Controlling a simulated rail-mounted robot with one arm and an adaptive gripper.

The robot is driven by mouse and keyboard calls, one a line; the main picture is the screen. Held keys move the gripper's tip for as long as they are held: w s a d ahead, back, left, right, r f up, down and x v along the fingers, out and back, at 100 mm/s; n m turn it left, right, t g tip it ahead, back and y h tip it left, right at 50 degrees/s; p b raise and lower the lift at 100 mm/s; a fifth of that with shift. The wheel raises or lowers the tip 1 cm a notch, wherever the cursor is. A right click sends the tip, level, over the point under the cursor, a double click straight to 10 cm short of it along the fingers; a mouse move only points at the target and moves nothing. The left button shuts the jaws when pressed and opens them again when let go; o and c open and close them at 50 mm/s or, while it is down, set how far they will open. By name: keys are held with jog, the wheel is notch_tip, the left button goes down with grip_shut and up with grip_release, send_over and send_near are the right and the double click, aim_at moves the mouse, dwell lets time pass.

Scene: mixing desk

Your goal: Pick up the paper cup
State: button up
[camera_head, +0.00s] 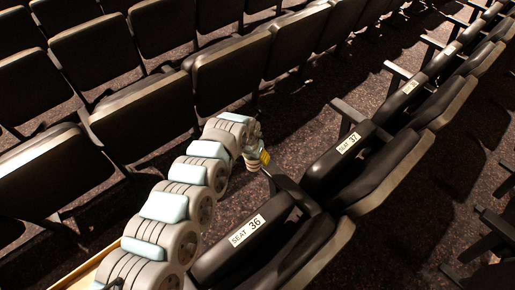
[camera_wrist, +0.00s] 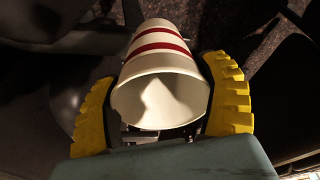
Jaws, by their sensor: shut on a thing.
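The paper cup (camera_wrist: 160,72) is white with red bands. It lies between the two yellow fingers of my gripper (camera_wrist: 162,98) in the wrist view, with its open mouth facing the camera and its narrower end pointing away. My gripper is shut on the cup, one finger along each side. In the head view my gripper (camera_head: 262,158) is small, at the end of my arm, just behind the seat marked 36. The cup cannot be made out clearly there.
Rows of dark folding seats surround my arm. The seat marked 36 (camera_head: 247,232) and the seat marked 37 (camera_head: 348,143) are close on the right, with armrests between them. Another row of seat backs (camera_head: 228,75) stands behind. Dark speckled carpet shows in the aisle.

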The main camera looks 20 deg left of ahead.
aim_at(249, 167)
jog(key=shift+s+d+r+p, duration=0.1)
jog(key=shift+s+r+p, duration=0.35)
jog(key=shift+p, duration=0.5)
jog(key=shift+s+r+p, duration=0.15)
jog(key=shift+s+p, duration=0.1)
jog(key=shift+p, duration=0.35)
jog(key=shift+s+a+r+p, duration=0.3)
jog(key=shift+s+p, duration=0.3)
jog(key=shift+p, duration=0.35)
jog(key=shift+s+r+p, duration=0.1)
jog(key=shift+s+p, duration=0.5)
jog(key=shift+p, duration=0.25)
jog(key=shift+s+a, duration=0.1)
jog(key=shift+s, duration=0.25)
